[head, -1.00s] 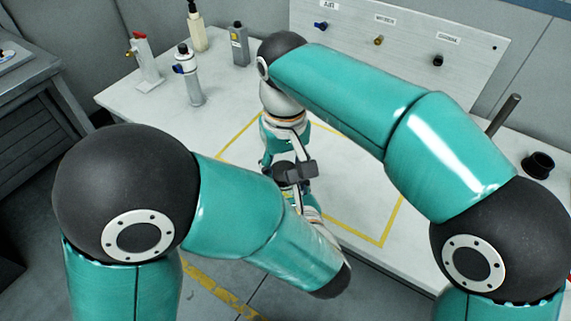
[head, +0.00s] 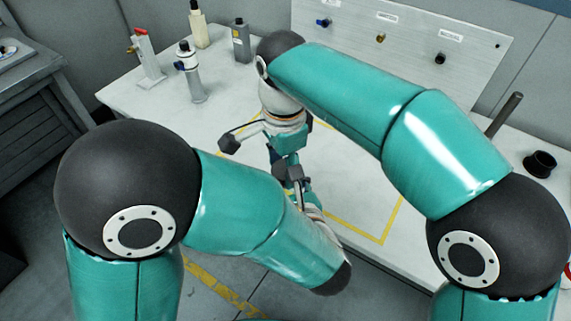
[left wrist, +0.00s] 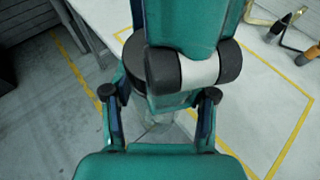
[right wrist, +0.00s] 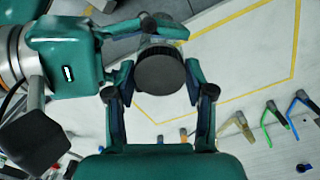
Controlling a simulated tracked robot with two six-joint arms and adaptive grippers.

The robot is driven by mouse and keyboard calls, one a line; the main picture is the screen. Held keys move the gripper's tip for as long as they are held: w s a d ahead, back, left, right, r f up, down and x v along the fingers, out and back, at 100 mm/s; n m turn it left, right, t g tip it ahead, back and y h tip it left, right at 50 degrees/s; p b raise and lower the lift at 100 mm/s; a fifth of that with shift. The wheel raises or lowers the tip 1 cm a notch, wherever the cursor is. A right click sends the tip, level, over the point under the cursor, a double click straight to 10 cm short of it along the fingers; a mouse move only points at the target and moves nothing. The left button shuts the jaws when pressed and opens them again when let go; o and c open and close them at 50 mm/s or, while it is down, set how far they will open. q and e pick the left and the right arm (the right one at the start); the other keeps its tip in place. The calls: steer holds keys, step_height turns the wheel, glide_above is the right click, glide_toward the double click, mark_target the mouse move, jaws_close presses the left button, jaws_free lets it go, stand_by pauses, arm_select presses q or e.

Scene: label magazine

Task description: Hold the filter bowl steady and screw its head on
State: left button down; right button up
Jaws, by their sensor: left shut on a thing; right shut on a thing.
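The black round filter head (right wrist: 160,70) lies between the two fingers of my right gripper (right wrist: 160,88) in the right wrist view, and the gripper is shut on it. My left gripper (left wrist: 160,97) is shut on the clear filter bowl (left wrist: 163,132), seen between its fingers in the left wrist view. In the head view my right gripper (head: 289,140) is above my left gripper (head: 301,190), over the front of the bench. The grippers and arms hide the bowl and head there. I cannot tell how far the head sits on the bowl's thread.
A yellow taped rectangle (head: 383,240) marks the white bench (head: 350,185). A white-and-blue filter unit (head: 190,75), a red-handled item (head: 145,60) and bottles (head: 239,42) stand at back left. A labelled panel (head: 410,40) is behind. A black cup (head: 538,163) stands at right.

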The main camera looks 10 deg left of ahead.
steer(key=m, duration=0.6)
steer(key=shift+w+m, duration=0.1)
steer(key=shift+m, duration=0.2)
steer(key=m, duration=0.6)
steer(key=o, duration=0.7)
steer(key=shift+o, duration=0.2)
steer(key=shift+r, duration=2.25)
steer(key=shift+o, duration=0.2)
